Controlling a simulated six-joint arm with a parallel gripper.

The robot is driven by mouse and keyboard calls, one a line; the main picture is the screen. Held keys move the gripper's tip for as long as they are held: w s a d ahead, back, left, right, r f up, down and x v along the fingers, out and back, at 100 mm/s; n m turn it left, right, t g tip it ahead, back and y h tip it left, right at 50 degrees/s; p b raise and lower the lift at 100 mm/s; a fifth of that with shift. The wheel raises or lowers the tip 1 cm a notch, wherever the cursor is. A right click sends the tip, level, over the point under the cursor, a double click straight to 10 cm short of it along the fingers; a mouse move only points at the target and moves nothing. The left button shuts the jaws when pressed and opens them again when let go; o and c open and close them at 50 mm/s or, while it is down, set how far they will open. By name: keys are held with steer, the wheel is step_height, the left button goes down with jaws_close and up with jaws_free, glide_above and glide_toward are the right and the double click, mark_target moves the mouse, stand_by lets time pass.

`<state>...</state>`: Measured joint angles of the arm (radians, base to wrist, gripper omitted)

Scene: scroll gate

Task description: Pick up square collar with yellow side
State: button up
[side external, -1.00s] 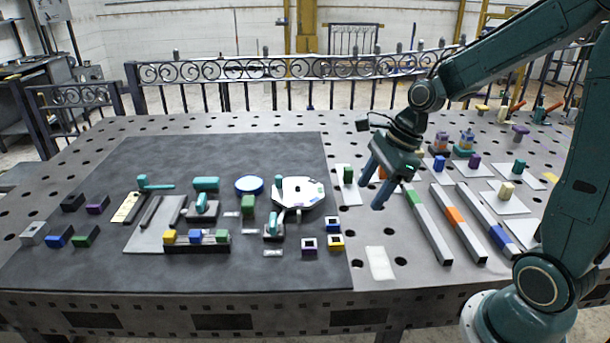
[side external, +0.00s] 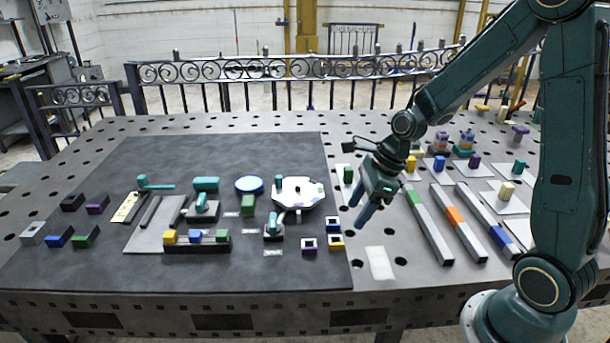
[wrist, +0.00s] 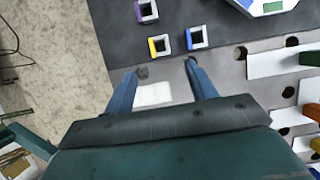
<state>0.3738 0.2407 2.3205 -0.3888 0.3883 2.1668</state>
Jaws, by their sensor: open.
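The square collar with the yellow side (side external: 335,242) sits on the dark mat near its right front corner. It also shows in the wrist view (wrist: 153,48), just beyond my fingertips, with a square hole in its top. A collar with a blue side (side external: 333,225) stands close to it, and a collar with a purple side (side external: 309,249) stands to its left. My gripper (side external: 358,215) is open and empty, above and to the right of the collars. In the wrist view my gripper's two blue fingers (wrist: 163,69) point toward the yellow-sided collar, with nothing between them.
A white plate (side external: 380,263) lies on the table right of the mat. Long grey bars with coloured bands (side external: 430,230) lie farther right. A white polygonal fixture (side external: 298,192) stands behind the collars. A dark block with yellow, blue and green pieces (side external: 197,245) sits left.

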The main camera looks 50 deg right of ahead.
mark_target(336, 243)
steer(key=shift+x, duration=1.85)
steer(key=shift+x, duration=2.55)
steer(key=shift+w+a, duration=0.1)
steer(key=shift+w, duration=0.05)
steer(key=c, duration=1.1)
